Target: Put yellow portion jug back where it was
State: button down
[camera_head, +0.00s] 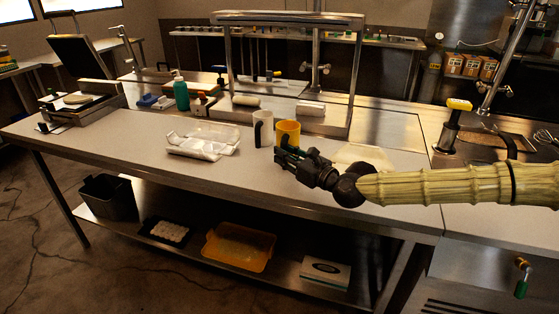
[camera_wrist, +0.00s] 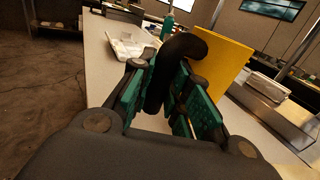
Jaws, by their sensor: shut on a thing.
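The yellow portion jug (camera_head: 288,132) stands upright at the middle of the counter, just right of a white jug (camera_head: 263,129). My gripper (camera_head: 287,157) reaches in from the right, on the near side of the yellow jug. In the wrist view the yellow jug (camera_wrist: 222,62) shows at the upper right, and its black handle (camera_wrist: 176,60) runs down between the teal finger pads. My gripper (camera_wrist: 163,92) is shut on that handle. The jug's base is partly hidden, so I cannot tell whether it touches the counter or hangs slightly above it.
The front left counter is clear.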

jog(key=shift+w+a, duration=0.35)
jog(key=shift+a, duration=0.05)
jog(key=shift+w+a+f+p, duration=0.15)
jog(key=shift+a+f+p, duration=0.1)
jog(key=shift+f, duration=0.4)
jog(key=shift+w+a+f+p, duration=0.15)
jog(key=shift+a+f+p, duration=0.1)
jog(key=shift+f, duration=0.35)
jog(key=shift+d+f, duration=0.15)
jog(key=shift+f, duration=0.25)
jog(key=shift+f+b, duration=0.2)
jog(key=shift+b, duration=0.35)
jog(key=c, duration=1.3)
grip_release()
jog(key=shift+c, duration=0.2)
jog(key=shift+r+p, duration=0.25)
jog(key=shift+p, duration=0.5)
jog(key=shift+f, duration=0.1)
jog(key=b+v, duration=0.1)
jog(key=v, duration=0.2)
jog(key=b+v, duration=0.1)
jog(key=v, duration=0.3)
jog(key=b+v, duration=0.1)
jog(key=v, duration=0.2)
jog(key=shift+s+r, duration=0.4)
